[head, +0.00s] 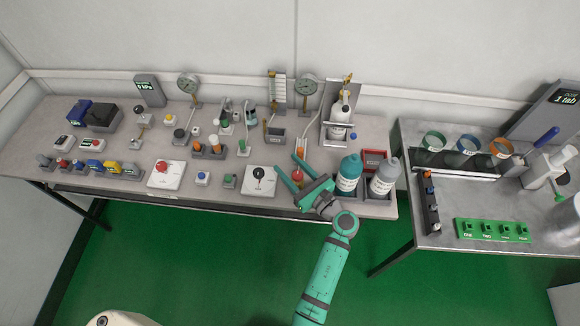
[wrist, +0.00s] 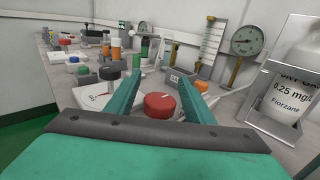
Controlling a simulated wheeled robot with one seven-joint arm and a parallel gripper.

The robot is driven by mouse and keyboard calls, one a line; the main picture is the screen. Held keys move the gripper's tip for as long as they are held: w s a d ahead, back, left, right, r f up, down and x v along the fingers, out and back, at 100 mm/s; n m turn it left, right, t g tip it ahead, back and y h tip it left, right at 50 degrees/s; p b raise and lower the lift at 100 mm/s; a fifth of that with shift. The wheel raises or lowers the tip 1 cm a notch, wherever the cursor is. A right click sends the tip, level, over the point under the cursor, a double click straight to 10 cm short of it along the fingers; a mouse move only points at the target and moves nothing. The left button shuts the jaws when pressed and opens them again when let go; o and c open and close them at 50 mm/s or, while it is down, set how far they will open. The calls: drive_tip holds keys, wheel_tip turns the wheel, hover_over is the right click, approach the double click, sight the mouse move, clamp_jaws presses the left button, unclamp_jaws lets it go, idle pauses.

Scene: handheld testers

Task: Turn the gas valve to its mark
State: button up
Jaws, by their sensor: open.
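The gas valve appears to be a red round knob (wrist: 160,105) with a pale line on its top, in the middle of the wrist view. In the head view the knob (head: 298,175) shows partly between my fingers, near the bench's front edge. My gripper (head: 286,162) is open, its two green fingers on either side of the knob; in the wrist view my gripper (wrist: 160,80) shows a gap on both sides, and I see no clear contact. The mark for the knob cannot be made out. A small grey labelled box (wrist: 174,78) stands behind the knob.
A white panel with a black dial (head: 261,180) lies left of my gripper. A teal bottle (head: 348,174) and a grey bottle (head: 384,178) stand close on the right. A gas cylinder (head: 340,112) stands in a holder behind. Testers and switches crowd the bench (head: 215,192).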

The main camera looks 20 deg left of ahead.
drive_tip(key=c, duration=1)
drive_tip(key=shift+c, duration=0.2)
